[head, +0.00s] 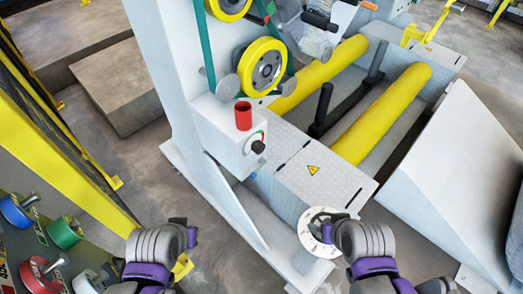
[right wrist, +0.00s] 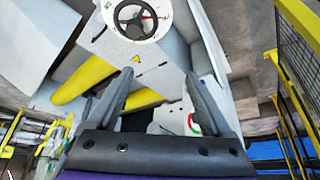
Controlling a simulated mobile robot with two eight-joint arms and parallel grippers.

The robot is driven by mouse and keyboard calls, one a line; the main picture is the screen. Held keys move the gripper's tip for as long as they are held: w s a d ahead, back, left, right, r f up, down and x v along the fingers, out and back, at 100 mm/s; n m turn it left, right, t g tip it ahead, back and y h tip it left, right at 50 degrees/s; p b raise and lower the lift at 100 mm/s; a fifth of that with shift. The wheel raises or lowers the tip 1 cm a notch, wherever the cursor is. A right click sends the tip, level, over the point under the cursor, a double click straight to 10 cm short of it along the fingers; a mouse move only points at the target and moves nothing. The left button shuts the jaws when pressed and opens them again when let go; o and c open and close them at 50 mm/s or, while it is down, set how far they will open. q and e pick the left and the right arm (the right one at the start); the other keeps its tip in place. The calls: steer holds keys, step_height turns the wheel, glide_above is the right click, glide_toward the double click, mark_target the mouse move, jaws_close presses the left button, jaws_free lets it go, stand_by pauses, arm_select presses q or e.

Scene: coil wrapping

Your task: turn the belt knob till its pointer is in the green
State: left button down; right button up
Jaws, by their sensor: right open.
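The belt knob (head: 258,147) is a small black knob on the front of a white box on the machine column. A bit of green shows beside it; its pointer is too small to read. In the right wrist view a dial with green and red marks (right wrist: 195,124) shows partly behind a finger. My right gripper (head: 320,225) is open and empty, below and right of the knob, apart from it, in front of a white disc (head: 304,238). My left gripper (head: 186,230) is at the lower left, apart from the knob; its finger gap is unclear.
A red cylinder (head: 243,115) stands on top of the knob's box. A plate with a warning sign (head: 313,170) and yellow rollers (head: 383,115) lie to the right. A dark handwheel (right wrist: 135,18) sits on the white disc. A yellow fence (head: 60,150) stands at left.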

steer(key=w+a+f+n+t+y+b, duration=0.2)
steer(key=w+a+n+y+b, duration=0.4)
steer(key=w, duration=0.4)
steer(key=n+t+y+b, duration=0.2)
steer(key=n+t+b, duration=0.1)
steer(key=n, duration=0.1)
glide_toward(261, 150)
steer(key=b+x, duration=0.1)
steer(key=x, duration=0.9)
steer(key=shift+w+b, duration=0.15)
steer(key=shift+b, duration=0.25)
steer(key=shift+y, duration=0.3)
jaws_close()
